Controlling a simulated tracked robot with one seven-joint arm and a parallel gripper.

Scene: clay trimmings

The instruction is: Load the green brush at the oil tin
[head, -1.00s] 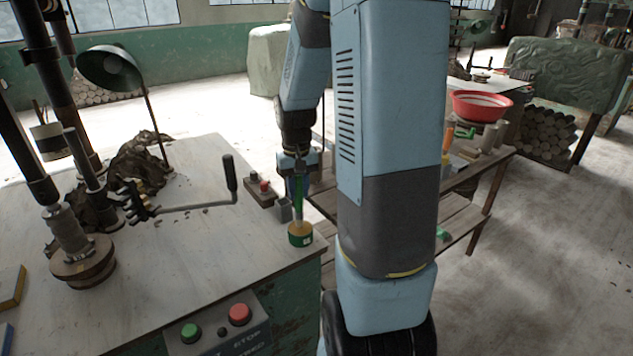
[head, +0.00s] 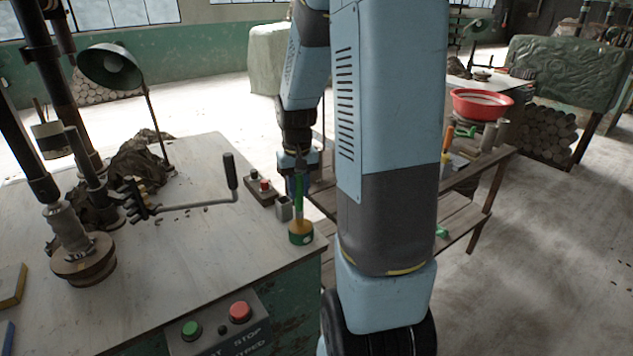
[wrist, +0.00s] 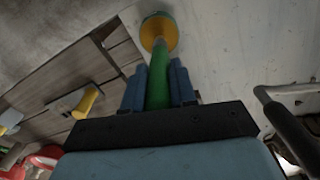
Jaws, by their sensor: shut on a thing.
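My gripper (head: 298,178) is shut on the green brush (head: 299,192) and holds it upright, above the near right corner of the workbench. In the wrist view my gripper (wrist: 160,88) has a blue finger on each side of the brush's green handle (wrist: 158,92). The oil tin (head: 301,237), small and green with a yellowish top, stands on the bench directly below. It also shows in the wrist view (wrist: 172,40). The brush's lower end meets the tin's top. The bristles are hidden, and I cannot tell how deep they reach.
A crank handle (head: 195,206) reaches over the bench to the left. A small grey box (head: 284,209) and a button box (head: 262,188) stand close behind the tin. The bench edge is near.

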